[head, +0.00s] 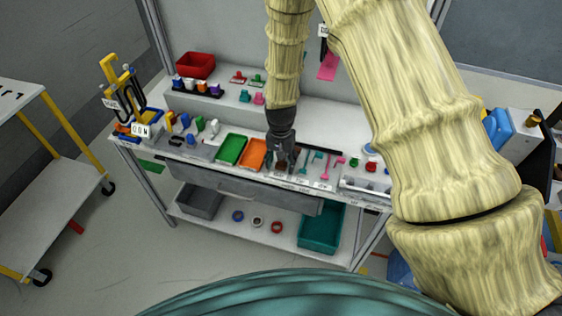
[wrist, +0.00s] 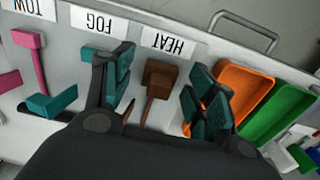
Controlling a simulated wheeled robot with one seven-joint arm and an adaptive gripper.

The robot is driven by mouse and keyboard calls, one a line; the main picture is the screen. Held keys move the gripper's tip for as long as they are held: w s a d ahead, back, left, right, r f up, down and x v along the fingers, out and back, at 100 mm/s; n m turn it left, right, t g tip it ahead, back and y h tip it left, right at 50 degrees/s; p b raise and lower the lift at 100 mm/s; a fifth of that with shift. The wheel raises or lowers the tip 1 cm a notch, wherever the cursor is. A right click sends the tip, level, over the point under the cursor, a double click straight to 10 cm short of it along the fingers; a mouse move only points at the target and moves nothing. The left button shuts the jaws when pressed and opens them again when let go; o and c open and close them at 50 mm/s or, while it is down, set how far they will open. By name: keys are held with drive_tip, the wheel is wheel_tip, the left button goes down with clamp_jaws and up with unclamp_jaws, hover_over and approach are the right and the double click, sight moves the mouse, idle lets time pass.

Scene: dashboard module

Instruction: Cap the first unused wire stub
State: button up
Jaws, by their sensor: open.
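My gripper (head: 282,160) points down over the bench; its spread fingers also show in the wrist view (wrist: 160,95). The gripper is open and holds nothing. Between its fingers is a brown stub (wrist: 158,85), a block with a thin stem, beside the HEAT label (wrist: 172,42). It appears apart from both fingers. The FOG label (wrist: 98,20) is beside the left finger in the wrist view. A pink stub (wrist: 32,45) stands near the TOW label (wrist: 35,8), and a teal block (wrist: 52,103) lies below it. I cannot tell which stubs are unused or make out a cap.
An orange tray (head: 254,153) and a green tray (head: 230,149) lie just left of my gripper. Small coloured parts (head: 190,130) stand farther left. A red bin (head: 195,65) is on the raised back shelf. A wire handle (wrist: 245,28) shows near the wrist view's top.

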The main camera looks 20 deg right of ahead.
wheel_tip(320, 180, up, 12)
idle(0.6)
